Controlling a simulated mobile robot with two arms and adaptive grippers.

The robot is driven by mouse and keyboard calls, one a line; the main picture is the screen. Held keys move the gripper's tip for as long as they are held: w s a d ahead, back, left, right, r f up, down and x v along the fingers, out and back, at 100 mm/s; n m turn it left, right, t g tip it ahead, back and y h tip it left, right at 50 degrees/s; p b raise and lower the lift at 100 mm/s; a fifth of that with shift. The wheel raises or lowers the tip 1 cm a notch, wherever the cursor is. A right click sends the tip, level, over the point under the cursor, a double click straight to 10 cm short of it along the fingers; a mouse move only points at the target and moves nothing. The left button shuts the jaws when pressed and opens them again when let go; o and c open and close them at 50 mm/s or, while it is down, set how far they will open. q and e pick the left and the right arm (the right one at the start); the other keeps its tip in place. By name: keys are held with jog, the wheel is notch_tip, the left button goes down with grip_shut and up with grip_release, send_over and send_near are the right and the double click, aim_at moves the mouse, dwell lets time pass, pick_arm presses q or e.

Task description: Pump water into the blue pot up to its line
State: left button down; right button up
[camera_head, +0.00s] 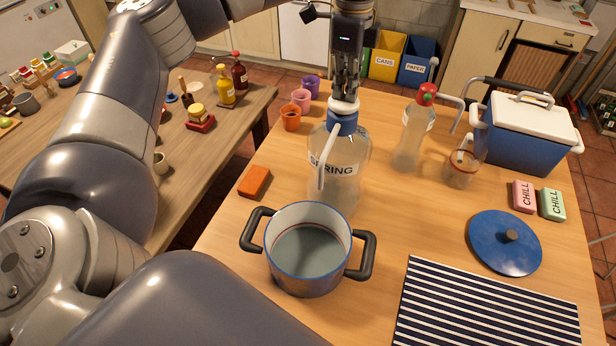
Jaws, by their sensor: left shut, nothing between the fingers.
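The blue pot (308,284) stands on the wooden table with its two dark handles out to the sides. Greyish water (308,250) lies inside, and a thin reddish line runs round the inner wall just above the water at the back. Behind the pot stands a clear bottle (345,183) marked SPRING, with a blue collar and a white pump (323,165) whose spout points down toward the pot's back rim. My left gripper (345,93) is shut and empty, fingers down, right above the pump's head; I cannot tell whether they touch. My right gripper is out of view.
A blue lid (505,243), striped mat (485,312), red-capped bottle (413,135), glass jug (462,168) and blue cooler (520,137) stand to the right. An orange block (254,181) and small cups (291,118) are left of the bottle.

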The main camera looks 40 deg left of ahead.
pick_arm(q)
jog(key=shift+r+p, duration=1.3)
jog(key=shift+r, duration=0.85)
jog(key=shift+f, duration=0.1)
jog(key=shift+f+b, duration=1.75)
jog(key=shift+f, duration=0.5)
jog(key=shift+r, duration=0.1)
jog(key=shift+r+p, duration=1.5)
jog(key=shift+r, duration=0.7)
